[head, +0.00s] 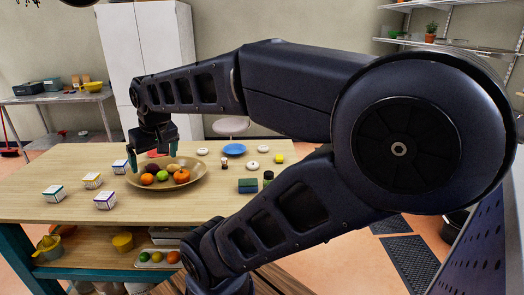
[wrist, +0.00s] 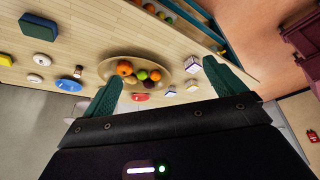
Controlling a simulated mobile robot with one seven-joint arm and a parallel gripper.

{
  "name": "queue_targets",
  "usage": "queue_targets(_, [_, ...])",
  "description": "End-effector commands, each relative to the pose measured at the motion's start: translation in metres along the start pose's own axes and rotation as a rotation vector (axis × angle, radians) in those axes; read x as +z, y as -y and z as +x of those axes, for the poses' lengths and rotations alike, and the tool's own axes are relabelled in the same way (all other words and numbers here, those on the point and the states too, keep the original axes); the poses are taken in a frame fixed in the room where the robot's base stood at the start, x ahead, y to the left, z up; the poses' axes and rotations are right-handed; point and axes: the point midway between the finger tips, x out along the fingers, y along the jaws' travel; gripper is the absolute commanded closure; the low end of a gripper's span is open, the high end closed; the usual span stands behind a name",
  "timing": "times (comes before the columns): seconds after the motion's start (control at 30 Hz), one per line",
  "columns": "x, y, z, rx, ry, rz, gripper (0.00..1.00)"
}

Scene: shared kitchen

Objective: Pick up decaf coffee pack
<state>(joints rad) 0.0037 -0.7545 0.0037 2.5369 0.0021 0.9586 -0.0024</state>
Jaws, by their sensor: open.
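Several small white box-shaped packs with coloured bands lie on the wooden table's left side: one green (head: 53,193), one yellow (head: 92,180), one purple (head: 104,200) and one blue (head: 121,166). Their labels are too small to read, so I cannot tell which is decaf coffee. Some packs also show in the wrist view, right of the fruit bowl, near the right finger: an upper pack (wrist: 195,63) and a lower pack (wrist: 191,86). My gripper (head: 152,157) is open and empty above the table, by the bowl's far left side.
A wide fruit bowl (head: 197,186) stands right beside the packs. A red item (wrist: 139,97) lies behind it.

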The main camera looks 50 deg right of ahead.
Motion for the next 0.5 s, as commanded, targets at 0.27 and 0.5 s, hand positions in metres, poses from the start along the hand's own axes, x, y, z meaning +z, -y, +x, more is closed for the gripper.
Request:
queue_targets(0.27, [0.0,0.0,0.0,0.0,0.0,0.0,0.2])
queue_targets(0.5, [-0.018,-0.009,0.002,0.002,0.005,0.048,0.2])
